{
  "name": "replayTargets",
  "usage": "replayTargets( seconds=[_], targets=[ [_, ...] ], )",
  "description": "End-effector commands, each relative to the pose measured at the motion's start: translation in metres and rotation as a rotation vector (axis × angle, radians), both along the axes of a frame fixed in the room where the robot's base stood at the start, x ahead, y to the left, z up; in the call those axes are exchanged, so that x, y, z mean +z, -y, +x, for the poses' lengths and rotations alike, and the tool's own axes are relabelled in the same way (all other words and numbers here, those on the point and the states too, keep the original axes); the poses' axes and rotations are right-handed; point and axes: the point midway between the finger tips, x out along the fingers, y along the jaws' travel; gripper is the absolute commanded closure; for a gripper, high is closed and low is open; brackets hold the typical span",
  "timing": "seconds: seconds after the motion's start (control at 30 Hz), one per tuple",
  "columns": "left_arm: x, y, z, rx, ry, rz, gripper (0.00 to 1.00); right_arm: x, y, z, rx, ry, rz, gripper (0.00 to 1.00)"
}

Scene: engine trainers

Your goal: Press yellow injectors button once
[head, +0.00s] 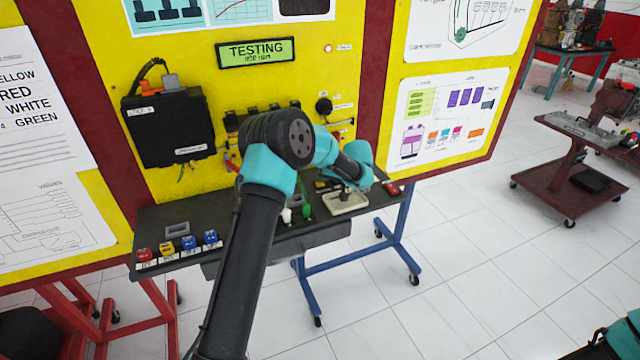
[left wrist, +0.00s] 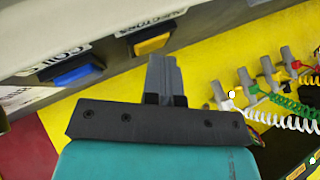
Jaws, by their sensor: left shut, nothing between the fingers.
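The left fingers are not clear there. My right gripper is not in view; only a bit of teal arm shows at the lower right corner.
A blue coils button (left wrist: 78,73) sits to the left of the yellow one in the wrist view. Several connectors with coiled cables (left wrist: 270,85) are at the right. On the shelf (head: 180,215), small red, yellow and blue blocks stand at the left end.

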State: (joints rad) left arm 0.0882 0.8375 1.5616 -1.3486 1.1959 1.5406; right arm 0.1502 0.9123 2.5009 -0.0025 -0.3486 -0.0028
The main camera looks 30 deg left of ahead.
Motion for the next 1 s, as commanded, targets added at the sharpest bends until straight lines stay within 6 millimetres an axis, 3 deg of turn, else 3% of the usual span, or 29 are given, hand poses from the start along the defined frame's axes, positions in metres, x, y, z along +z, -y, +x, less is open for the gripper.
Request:
replayTargets(
  seconds=[0.43, 0.83, 1.0],
  targets=[
    [0.016, 0.000, 0.000, 0.002, 0.000, 0.000, 1.00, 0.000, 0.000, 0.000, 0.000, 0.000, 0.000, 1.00],
    [0.018, 0.000, 0.000, 0.000, 0.000, 0.000, 1.00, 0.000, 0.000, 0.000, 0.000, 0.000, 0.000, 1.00],
    [0.029, 0.000, 0.000, 0.000, 0.002, 0.000, 1.00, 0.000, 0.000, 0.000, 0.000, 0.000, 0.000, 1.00]
  ],
)
